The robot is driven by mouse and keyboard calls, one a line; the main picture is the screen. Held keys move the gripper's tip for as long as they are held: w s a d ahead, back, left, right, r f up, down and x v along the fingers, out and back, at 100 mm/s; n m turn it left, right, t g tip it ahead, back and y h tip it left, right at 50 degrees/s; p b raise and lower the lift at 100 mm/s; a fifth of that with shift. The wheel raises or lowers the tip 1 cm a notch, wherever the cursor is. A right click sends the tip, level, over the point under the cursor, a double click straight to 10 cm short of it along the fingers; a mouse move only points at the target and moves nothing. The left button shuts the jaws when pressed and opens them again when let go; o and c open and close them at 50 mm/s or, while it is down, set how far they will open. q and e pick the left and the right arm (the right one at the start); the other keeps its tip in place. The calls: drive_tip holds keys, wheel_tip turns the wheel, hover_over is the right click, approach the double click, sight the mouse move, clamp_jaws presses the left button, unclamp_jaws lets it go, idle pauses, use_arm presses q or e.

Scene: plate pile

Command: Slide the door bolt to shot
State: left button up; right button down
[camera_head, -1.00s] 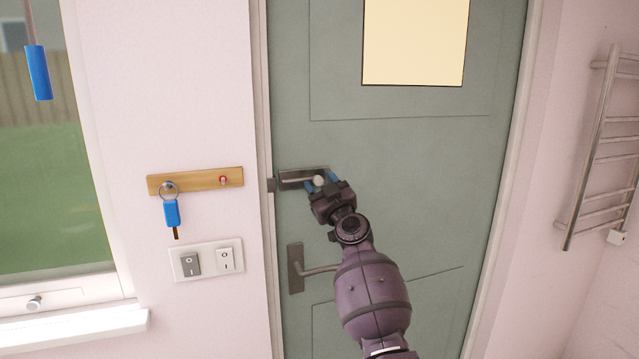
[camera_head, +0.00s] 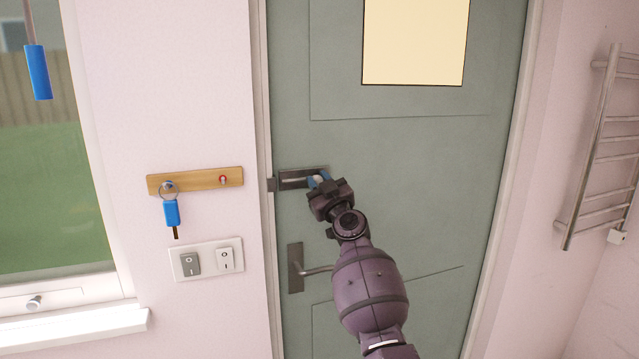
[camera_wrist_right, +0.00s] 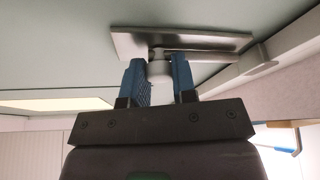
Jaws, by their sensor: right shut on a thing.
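The door bolt has a dark metal plate (camera_head: 290,183) on the grey-green door (camera_head: 410,170), near its left edge. A small keeper (camera_head: 271,185) sits on the frame side, left of the plate. My right gripper (camera_head: 318,180) is at the right end of the plate, its blue fingers closed on the pale bolt knob. In the right wrist view, the knob (camera_wrist_right: 160,70) is between both fingers, with the plate (camera_wrist_right: 130,44) behind it and the keeper (camera_wrist_right: 255,64) to the right, apart from the knob. My left gripper is not in view.
A lever handle (camera_head: 296,268) is below the bolt. A wooden key rack (camera_head: 205,181) with a blue-tagged key (camera_head: 172,212) and a switch panel (camera_head: 206,260) are on the wall to the left. A towel rail (camera_head: 590,165) is at the far right.

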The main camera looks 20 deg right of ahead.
sight(297, 174)
drive_tip(key=a, duration=0.3)
drive_tip(key=shift+a, duration=0.4)
drive_tip(key=c, duration=0.9)
unclamp_jaws()
drive_tip(key=shift+s+a, duration=0.1)
drive_tip(key=shift+a, duration=0.05)
drive_tip(key=v, duration=1)
drive_tip(key=shift+s, duration=0.35)
drive_tip(key=shift+f, duration=0.15)
